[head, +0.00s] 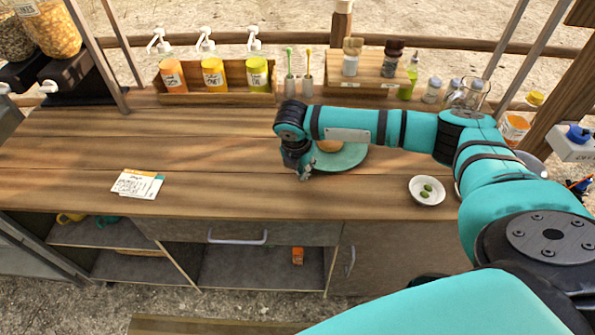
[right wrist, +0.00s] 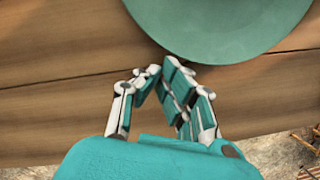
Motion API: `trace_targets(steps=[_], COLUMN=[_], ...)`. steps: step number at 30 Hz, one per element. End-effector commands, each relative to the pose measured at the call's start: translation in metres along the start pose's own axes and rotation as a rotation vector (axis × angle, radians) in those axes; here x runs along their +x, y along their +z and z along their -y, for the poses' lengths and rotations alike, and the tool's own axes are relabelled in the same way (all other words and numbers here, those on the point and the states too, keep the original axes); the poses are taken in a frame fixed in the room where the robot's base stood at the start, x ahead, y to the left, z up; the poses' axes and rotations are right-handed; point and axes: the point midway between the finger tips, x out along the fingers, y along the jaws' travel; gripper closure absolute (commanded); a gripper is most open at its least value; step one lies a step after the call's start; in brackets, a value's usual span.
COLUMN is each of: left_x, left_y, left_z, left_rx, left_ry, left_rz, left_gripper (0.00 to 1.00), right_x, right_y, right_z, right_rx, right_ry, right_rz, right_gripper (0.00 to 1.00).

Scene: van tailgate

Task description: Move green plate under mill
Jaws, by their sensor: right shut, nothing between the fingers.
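The green plate (head: 350,157) lies on the wooden counter, partly hidden behind my right forearm. A round orange-brown item (head: 329,146) shows above it, mostly covered by the arm. In the right wrist view the plate (right wrist: 225,25) fills the top, its rim just beyond my fingers. My right gripper (head: 304,172) is shut and empty at the plate's left front edge, pointing down; I cannot tell whether it touches the rim. A dark brown mill-like shaker (head: 393,58) stands on the wooden rack at the back. My left gripper is out of view.
A small white bowl with green olives (head: 427,191) stands right of the plate. Printed cards (head: 138,184) lie at the left. A wooden box of labelled pump bottles (head: 215,98) and the wooden rack (head: 365,86) line the back. The left-middle counter is clear.

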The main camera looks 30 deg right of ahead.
Motion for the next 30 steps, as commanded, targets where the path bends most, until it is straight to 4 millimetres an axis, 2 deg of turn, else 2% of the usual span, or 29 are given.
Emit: trace_targets(steps=[10, 13, 19, 24, 30], left_x=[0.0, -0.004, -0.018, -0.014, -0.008], left_y=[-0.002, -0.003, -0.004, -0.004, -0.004], left_z=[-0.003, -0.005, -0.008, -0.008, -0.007], left_rx=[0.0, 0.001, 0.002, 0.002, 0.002], left_ry=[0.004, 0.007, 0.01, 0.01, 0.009], left_rz=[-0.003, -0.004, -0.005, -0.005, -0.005], left_gripper=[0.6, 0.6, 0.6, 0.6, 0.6], right_x=[0.001, 0.001, 0.011, 0.026, 0.033], right_y=[0.002, 0.009, 0.056, 0.1, 0.126], right_z=[0.0, 0.0, 0.0, 0.0, 0.0], right_rx=[0.0, 0.004, 0.009, 0.008, 0.003], right_ry=[0.0, -0.002, -0.004, -0.002, -0.001], right_rz=[0.0, 0.0, 0.0, 0.0, 0.0], right_gripper=[1.0, 1.0, 1.0, 1.0, 1.0])
